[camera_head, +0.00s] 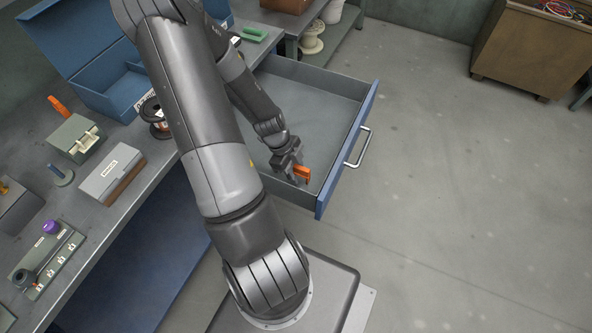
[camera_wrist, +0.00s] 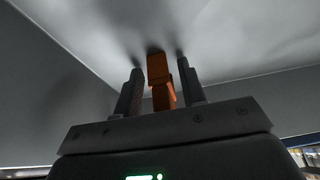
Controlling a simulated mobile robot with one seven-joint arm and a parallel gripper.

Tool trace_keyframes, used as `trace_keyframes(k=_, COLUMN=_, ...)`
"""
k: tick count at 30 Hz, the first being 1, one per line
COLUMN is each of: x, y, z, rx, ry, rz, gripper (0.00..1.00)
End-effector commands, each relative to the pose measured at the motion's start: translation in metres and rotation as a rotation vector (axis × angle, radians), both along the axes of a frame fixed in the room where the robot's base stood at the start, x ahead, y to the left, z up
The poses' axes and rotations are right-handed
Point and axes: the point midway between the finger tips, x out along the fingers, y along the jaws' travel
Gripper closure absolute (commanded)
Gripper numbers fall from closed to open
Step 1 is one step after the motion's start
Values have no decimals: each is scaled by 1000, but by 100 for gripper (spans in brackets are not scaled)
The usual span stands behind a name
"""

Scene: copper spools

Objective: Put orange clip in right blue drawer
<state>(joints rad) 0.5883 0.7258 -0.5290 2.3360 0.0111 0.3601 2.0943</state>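The orange clip (camera_head: 302,172) is inside the open blue drawer (camera_head: 367,115), near its front corner. In the wrist view the clip (camera_wrist: 160,80) stands out between and past my fingertips, close to the grey drawer floor. My gripper (camera_head: 290,168) reaches down into the drawer. In the wrist view its two fingers (camera_wrist: 160,92) stand apart on either side of the clip, with a gap at the left finger. The gripper looks open around the clip. Whether the clip touches the floor is hard to tell.
The drawer's handle (camera_head: 358,148) faces right. The workbench (camera_head: 150,155) at left holds an open blue box (camera_head: 122,92), a copper spool (camera_head: 155,118), a grey box (camera_head: 112,172) and another orange item (camera_head: 58,105). The floor right of the drawer is clear; a wooden cabinet (camera_head: 528,52) stands beyond.

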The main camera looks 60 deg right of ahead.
Motion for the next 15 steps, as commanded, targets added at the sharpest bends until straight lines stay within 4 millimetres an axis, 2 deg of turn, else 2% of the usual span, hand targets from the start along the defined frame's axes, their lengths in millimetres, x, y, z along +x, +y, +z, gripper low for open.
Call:
trace_keyframes(k=11, x=0, y=0, z=3, rx=-1, ry=-1, rz=0, gripper=59)
trace_keyframes(k=15, x=7, y=-1, z=19, rx=-4, ry=-2, rz=4, gripper=59)
